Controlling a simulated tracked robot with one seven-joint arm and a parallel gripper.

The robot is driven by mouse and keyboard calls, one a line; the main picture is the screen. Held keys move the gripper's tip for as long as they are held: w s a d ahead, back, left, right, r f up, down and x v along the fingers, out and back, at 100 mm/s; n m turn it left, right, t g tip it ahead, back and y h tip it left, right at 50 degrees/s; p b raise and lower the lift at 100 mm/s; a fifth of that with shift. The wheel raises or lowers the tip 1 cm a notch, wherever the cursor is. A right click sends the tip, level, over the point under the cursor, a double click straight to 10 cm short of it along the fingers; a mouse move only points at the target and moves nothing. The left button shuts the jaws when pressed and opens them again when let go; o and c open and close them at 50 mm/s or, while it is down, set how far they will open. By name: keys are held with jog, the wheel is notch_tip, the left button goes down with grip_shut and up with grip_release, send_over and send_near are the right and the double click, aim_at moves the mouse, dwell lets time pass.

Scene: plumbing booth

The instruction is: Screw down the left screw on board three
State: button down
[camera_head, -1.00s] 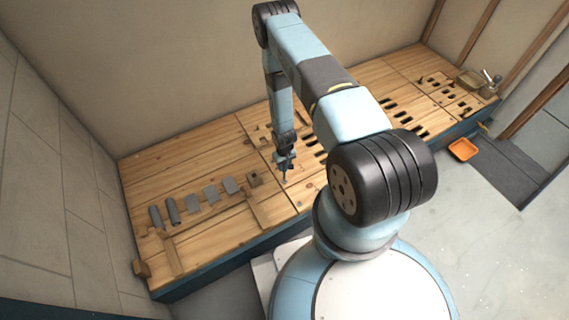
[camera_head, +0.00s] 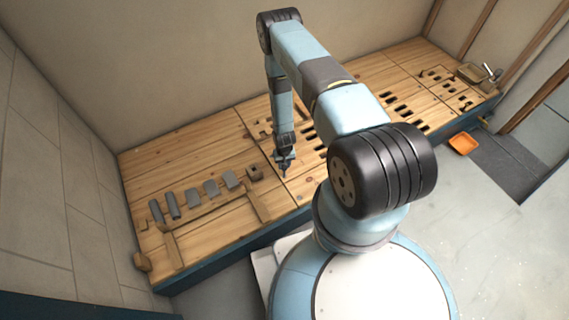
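My gripper (camera_head: 284,172) points down at the wooden bench top (camera_head: 200,153), close to the seam between two boards. Its fingers are too small to tell open from shut. A thin dark tip shows below it, and I cannot tell whether it is a finger or a held tool. A small dark screw-like spot (camera_head: 307,179) lies on the board to the right of the gripper. My arm hides part of the boards behind it, and I cannot tell which board is board three.
Slotted boards (camera_head: 405,112) continue to the right. A brown tray (camera_head: 470,73) stands at the far right end. An orange tray (camera_head: 463,144) lies on the floor. The back left boards are clear.

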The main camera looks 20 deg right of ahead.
jog(key=m, duration=1.7)
jog(key=shift+m, duration=0.4)
jog(key=shift+n, duration=0.7)
jog(key=shift+r, duration=4.05)
